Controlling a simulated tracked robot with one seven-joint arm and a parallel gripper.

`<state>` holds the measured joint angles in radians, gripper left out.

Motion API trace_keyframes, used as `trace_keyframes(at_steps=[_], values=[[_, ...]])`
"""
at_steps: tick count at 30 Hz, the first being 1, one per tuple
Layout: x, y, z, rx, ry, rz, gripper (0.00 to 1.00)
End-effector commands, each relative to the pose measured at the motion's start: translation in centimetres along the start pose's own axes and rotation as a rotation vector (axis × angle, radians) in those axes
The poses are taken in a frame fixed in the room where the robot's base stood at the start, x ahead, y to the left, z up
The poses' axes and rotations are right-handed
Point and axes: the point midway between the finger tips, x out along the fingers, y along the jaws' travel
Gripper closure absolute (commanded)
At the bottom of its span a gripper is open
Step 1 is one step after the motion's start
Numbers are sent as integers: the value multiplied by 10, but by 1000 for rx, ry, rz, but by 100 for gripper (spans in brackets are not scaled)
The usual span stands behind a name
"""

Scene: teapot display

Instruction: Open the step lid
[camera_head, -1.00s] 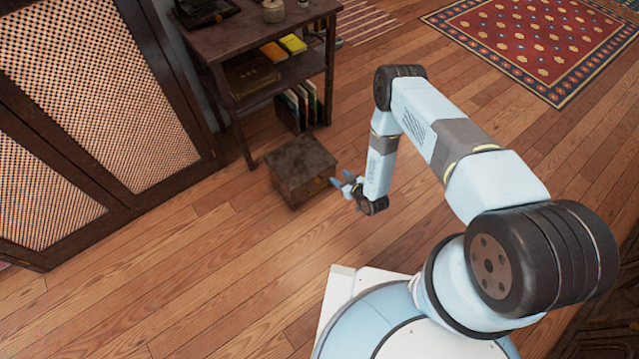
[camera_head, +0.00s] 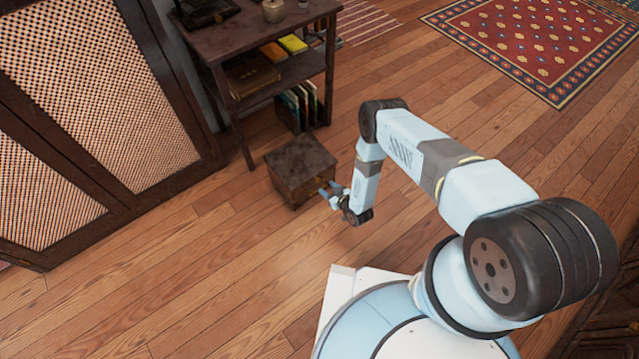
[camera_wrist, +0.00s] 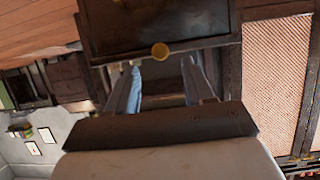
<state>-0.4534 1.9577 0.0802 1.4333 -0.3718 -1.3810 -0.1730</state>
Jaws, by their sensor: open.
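The step (camera_head: 300,163) is a small dark wooden box on the floor, and its flat top looks shut in the head view. In the wrist view a dark wooden panel of it (camera_wrist: 155,22) fills the top middle, with a round brass knob (camera_wrist: 160,51) at its edge. My gripper (camera_head: 327,193) is at the right front side of the step, low down. In the wrist view my gripper (camera_wrist: 160,66) has its two blue fingers spread apart, one on each side of the knob's line, with nothing held. Whether the fingertips touch the step is unclear.
A dark shelf table (camera_head: 268,88) with books stands behind the step. A cabinet with woven panels (camera_head: 120,95) is at the left. A patterned rug (camera_head: 540,45) lies at the upper right. The wooden floor in front of the step is clear.

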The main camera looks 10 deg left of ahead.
Motion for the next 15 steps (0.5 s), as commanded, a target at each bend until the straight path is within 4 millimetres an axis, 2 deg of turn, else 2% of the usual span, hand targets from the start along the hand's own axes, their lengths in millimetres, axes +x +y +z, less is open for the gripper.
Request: trace_keyframes(at_steps=[6, 15], values=[[34, 0, 0, 0, 0, 0, 48], [54, 0, 0, 0, 0, 1, 48]])
